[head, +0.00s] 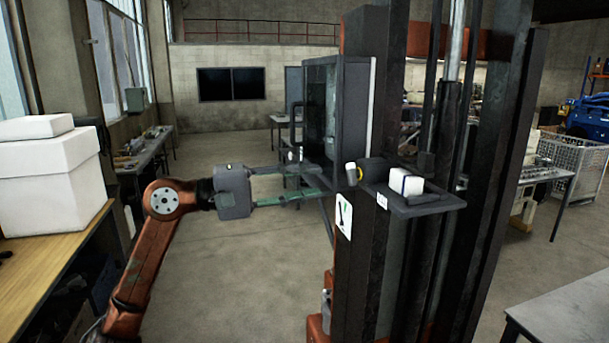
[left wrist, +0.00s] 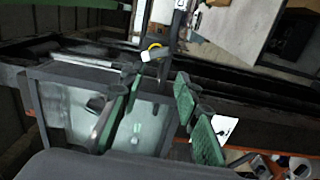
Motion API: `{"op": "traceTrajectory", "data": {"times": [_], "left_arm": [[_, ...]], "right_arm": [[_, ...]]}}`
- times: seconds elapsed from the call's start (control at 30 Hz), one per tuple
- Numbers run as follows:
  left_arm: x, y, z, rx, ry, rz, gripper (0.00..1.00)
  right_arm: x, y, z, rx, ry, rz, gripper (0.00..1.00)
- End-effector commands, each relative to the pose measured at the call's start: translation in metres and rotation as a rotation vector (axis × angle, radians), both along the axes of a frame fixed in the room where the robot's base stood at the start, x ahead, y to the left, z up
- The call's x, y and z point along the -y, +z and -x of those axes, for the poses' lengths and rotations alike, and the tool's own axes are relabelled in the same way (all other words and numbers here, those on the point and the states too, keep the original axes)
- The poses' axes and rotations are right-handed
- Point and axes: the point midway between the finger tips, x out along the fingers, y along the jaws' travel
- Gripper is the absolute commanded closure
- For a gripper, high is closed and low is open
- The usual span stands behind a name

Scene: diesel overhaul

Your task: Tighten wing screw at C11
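A small white-ended piece (head: 351,174) with a yellow ring sticks out to the left from a dark cylinder on the column's small shelf; it may be the wing screw, but its wings cannot be made out. It also shows in the left wrist view (left wrist: 150,54), just beyond the fingertips. My left gripper (head: 318,180) is open and empty, its green fingers pointing right at this piece with a gap left. In the left wrist view the gripper's fingers (left wrist: 156,80) are spread apart. A small white label (head: 382,200) is on the shelf's edge, too small to read. My right gripper is out of view.
The dark column (head: 365,250) stands close at the right, with a white block (head: 406,182) on its shelf (head: 430,203). A glass-fronted dark cabinet (head: 337,110) is behind the fingers. White boxes (head: 50,170) stand on a wooden bench at left. Floor between is clear.

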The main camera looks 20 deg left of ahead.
Motion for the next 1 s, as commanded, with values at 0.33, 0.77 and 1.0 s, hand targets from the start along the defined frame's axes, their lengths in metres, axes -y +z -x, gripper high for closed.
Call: {"op": "traceTrajectory", "data": {"times": [0.33, 0.77, 1.0], "left_arm": [[0.005, 0.012, 0.012, -0.089, 0.013, 0.033, 0.7], [0.012, 0.013, 0.007, -0.608, 0.006, 0.38, 0.7], [0.016, 0.014, 0.004, -0.9, 0.001, 0.577, 0.7]], "right_arm": [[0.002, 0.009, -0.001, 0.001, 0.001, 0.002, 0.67], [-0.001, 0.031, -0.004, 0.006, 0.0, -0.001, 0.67], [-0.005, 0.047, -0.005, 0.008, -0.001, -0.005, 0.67]]}}
